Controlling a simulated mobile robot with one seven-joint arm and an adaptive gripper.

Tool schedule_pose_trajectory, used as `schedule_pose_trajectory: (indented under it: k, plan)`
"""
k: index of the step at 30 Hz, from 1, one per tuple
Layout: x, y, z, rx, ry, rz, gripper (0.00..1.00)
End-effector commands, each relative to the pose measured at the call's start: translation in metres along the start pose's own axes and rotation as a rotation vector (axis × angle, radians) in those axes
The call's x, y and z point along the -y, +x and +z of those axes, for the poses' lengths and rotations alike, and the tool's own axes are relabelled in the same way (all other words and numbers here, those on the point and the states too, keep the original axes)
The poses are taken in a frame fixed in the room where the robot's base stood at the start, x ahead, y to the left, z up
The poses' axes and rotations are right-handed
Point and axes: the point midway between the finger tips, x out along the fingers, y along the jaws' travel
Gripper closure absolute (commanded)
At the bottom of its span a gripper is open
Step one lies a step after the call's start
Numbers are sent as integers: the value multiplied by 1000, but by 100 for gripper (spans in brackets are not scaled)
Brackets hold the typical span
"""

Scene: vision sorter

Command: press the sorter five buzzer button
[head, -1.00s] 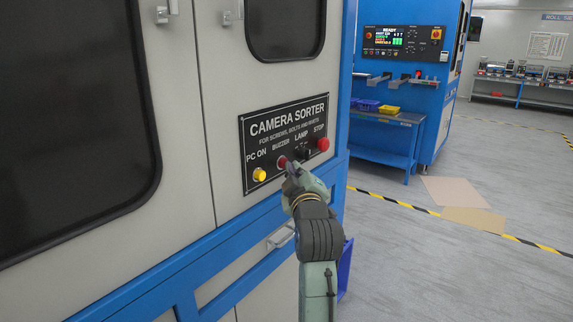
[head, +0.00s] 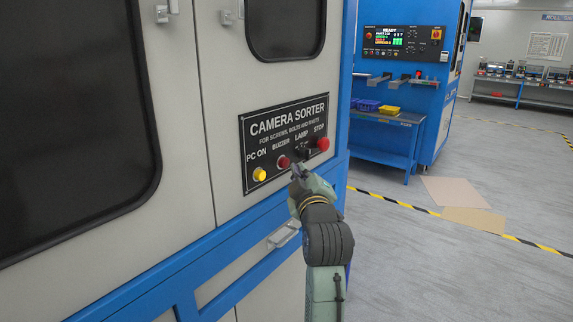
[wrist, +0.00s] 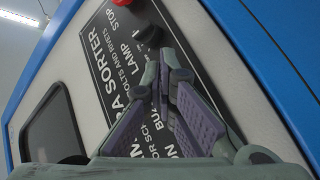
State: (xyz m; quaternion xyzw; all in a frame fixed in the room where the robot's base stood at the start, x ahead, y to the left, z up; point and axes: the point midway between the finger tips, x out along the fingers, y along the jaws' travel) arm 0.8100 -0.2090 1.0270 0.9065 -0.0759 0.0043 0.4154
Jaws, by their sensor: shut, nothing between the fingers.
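The buzzer button (head: 283,162) is a dark red round button on the black CAMERA SORTER panel (head: 290,112), between the yellow PC ON button (head: 260,174) and the black LAMP switch (head: 303,151). My gripper (head: 297,170) is shut and empty, just right of and slightly below the buzzer button in the head view, apart from it in the picture. In the wrist view my gripper's fingertips (wrist: 163,62) come together in front of the panel. They hide part of the BUZZER lettering, and I cannot see the buzzer button there.
The red STOP button (head: 323,144) sits right of the LAMP switch and shows at the top of the wrist view (wrist: 122,3). A door handle (head: 283,236) juts out below the panel. A blue machine (head: 400,65) stands behind to the right. The floor at right is open.

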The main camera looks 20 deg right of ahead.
Motion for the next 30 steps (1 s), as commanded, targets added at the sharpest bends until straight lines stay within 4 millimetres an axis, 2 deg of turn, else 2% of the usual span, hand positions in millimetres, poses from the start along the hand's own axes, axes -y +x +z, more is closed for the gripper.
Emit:
schedule_pose_trajectory:
  k: [16,30]
  plan:
    - [-24,-32,24,2,0,2,100]
    - [-25,-35,25,0,0,0,100]
